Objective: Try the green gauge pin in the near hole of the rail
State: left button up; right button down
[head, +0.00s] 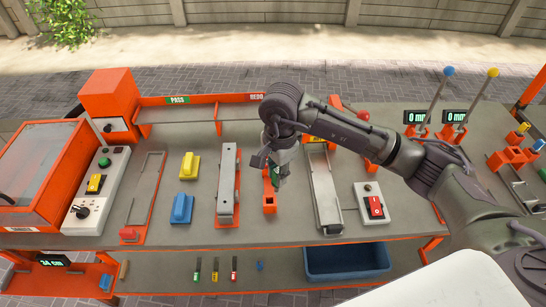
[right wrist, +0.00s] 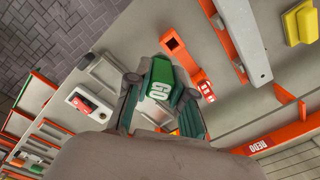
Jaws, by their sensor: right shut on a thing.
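My right gripper (head: 276,182) is shut on the green gauge pin (head: 275,170) above the bench, just right of the rail. In the right wrist view the green pin (right wrist: 161,78) shows its block-like head with white lettering between the fingers; its lower part is hidden. The rail (head: 229,185) is a long grey bar on an orange base, with dark spots on top near its ends. In the right wrist view the rail (right wrist: 236,40) lies beyond the pin, apart from it. My left gripper is not in view.
An orange gauge holder (head: 269,203) stands under my gripper, beside the rail; in the right wrist view it has an open square socket. Blue (head: 182,208) and yellow (head: 189,166) blocks lie left of the rail. A grey channel (head: 325,195) and a red-switch box (head: 375,205) are right.

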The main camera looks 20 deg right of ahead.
pick_arm(q)
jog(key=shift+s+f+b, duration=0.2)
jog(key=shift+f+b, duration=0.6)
jog(key=shift+b, duration=0.15)
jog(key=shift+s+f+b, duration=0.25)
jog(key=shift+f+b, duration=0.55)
jog(key=shift+b, duration=0.1)
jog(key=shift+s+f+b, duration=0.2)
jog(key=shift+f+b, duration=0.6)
jog(key=shift+b, duration=0.15)
pick_arm(e)
notch_tip(320, 180, down, 8)
jog(key=w+a+m, duration=0.1)
jog(key=w+m, duration=0.2)
jog(key=m, duration=0.3)
jog(key=shift+r+m, duration=0.2)
jog(key=shift+m, duration=0.1)
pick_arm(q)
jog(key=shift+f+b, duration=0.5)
pick_arm(e)
jog(key=shift+a, duration=0.1)
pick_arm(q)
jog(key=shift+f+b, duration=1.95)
pick_arm(e)
jog(key=shift+f, duration=2)
jog(key=c, duration=0.9)
grip_release()
jog(key=shift+s, duration=0.1)
jog(key=shift+c, duration=0.2)
